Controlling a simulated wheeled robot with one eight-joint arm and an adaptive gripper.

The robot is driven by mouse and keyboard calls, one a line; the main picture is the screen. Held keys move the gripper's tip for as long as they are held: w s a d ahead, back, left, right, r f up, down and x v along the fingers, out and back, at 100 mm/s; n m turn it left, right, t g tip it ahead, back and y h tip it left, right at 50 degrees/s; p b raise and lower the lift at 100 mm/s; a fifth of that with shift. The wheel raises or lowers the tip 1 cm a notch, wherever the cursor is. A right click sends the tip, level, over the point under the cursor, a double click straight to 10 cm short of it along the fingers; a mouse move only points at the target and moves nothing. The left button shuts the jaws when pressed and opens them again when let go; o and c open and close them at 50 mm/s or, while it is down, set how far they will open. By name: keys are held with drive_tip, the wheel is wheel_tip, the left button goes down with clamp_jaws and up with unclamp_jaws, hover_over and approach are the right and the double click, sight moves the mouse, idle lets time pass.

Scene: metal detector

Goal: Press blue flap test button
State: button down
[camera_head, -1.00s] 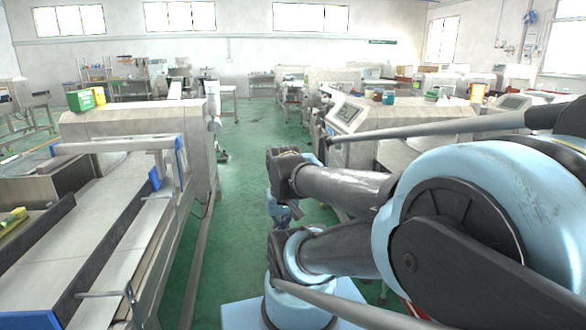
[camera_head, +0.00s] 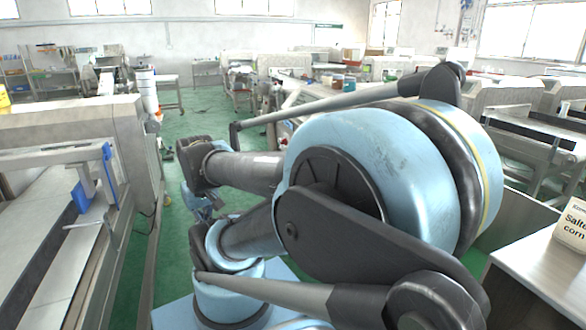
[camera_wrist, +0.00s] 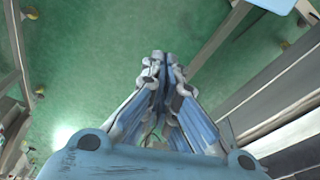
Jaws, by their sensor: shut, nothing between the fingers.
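My gripper (camera_wrist: 165,62) is shut and empty in the wrist view, pointing over bare green floor. No test button can be made out in either view. A conveyor machine (camera_head: 82,125) stands at the left in the head view. Blue parts on it, a lower one (camera_head: 81,197) and one by the rail (camera_head: 109,153), show beside its belt; I cannot tell whether either is the flap. My arm covers the middle of the head view and hides part of the machines behind it.
Green floor (camera_head: 185,120) runs as a clear aisle between the left machine and the machines at the right. A table (camera_head: 540,285) with a salted corn box (camera_head: 572,228) stands close at the right. Metal frame legs (camera_wrist: 225,35) flank the floor in the wrist view.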

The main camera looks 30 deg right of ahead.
drive_tip(key=w+d+r+t+h, duration=0.1)
drive_tip(key=w+d+r+h, duration=0.2)
drive_tip(key=w+d, duration=0.95)
drive_tip(key=w+d+r+t+h, duration=0.1)
drive_tip(key=w+d+r+h, duration=0.2)
drive_tip(key=w+d, duration=0.95)
drive_tip(key=w+d+f+h, duration=0.2)
drive_tip(key=w+d+f, duration=0.6)
drive_tip(key=w+d, duration=0.1)
drive_tip(key=w+d+f+n+t+h, duration=0.1)
drive_tip(key=w+d+f+h, duration=0.2)
drive_tip(key=w+d+f, duration=0.5)
drive_tip(key=w+d, duration=0.1)
drive_tip(key=d, duration=0.3)
drive_tip(key=shift+d+f+h, duration=0.15)
drive_tip(key=shift+f+h, duration=0.15)
drive_tip(key=shift+f, duration=0.05)
drive_tip(key=shift+s, duration=0.1)
drive_tip(key=s+d, duration=0.2)
drive_tip(key=d, duration=0.6)
drive_tip(key=shift+d, duration=0.25)
